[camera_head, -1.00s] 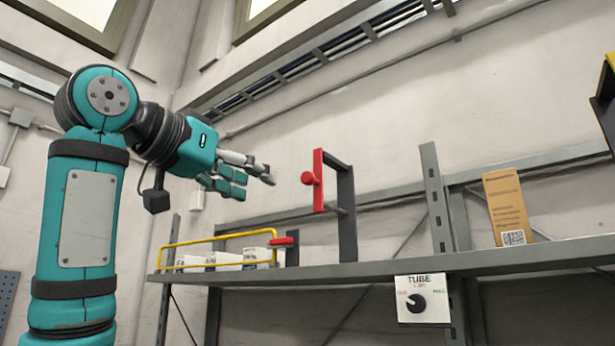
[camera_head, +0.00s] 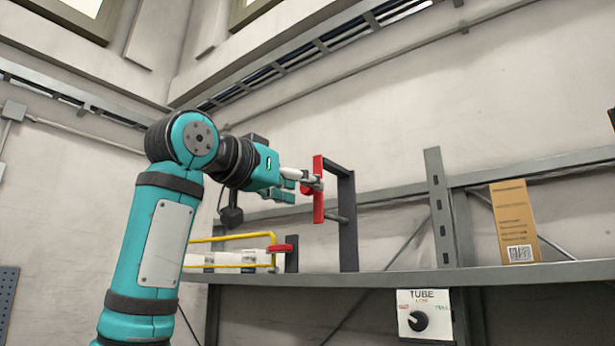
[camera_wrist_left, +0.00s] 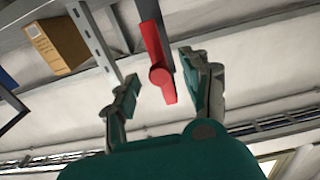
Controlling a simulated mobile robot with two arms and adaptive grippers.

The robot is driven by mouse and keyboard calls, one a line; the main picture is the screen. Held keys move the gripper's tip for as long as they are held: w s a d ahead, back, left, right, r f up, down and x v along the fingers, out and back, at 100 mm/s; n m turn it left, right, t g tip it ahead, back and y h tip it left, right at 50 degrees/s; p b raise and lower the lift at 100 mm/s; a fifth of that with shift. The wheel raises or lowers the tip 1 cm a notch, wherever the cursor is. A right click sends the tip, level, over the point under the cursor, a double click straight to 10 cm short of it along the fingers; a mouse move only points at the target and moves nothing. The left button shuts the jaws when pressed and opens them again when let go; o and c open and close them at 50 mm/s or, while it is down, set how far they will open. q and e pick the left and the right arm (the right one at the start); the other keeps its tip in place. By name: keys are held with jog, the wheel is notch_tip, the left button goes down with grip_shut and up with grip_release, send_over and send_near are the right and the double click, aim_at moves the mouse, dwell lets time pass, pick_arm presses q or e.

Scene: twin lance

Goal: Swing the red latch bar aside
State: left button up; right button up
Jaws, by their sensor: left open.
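The red latch bar (camera_head: 318,206) stands upright on a dark grey frame (camera_head: 348,225) on the shelf, with a round red knob on its face. It also shows in the left wrist view (camera_wrist_left: 157,50), its knob end between the fingers but short of being gripped. My left gripper (camera_head: 306,184) is at the knob in the head view and partly covers it. In the left wrist view my left gripper (camera_wrist_left: 165,85) is open, one finger on each side of the bar, with gaps to both. I cannot tell whether any finger touches it. My right gripper is not in view.
A yellow rail (camera_head: 230,238) with white boxes behind it and a small red handle (camera_head: 281,248) sit left of the frame. A brown carton (camera_head: 514,222) stands right on the shelf (camera_head: 400,280). A dial box (camera_head: 425,313) hangs below.

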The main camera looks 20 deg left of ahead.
pick_arm(q)
jog(key=shift+p+x, duration=0.35)
jog(key=shift+x, duration=0.95)
grip_shut()
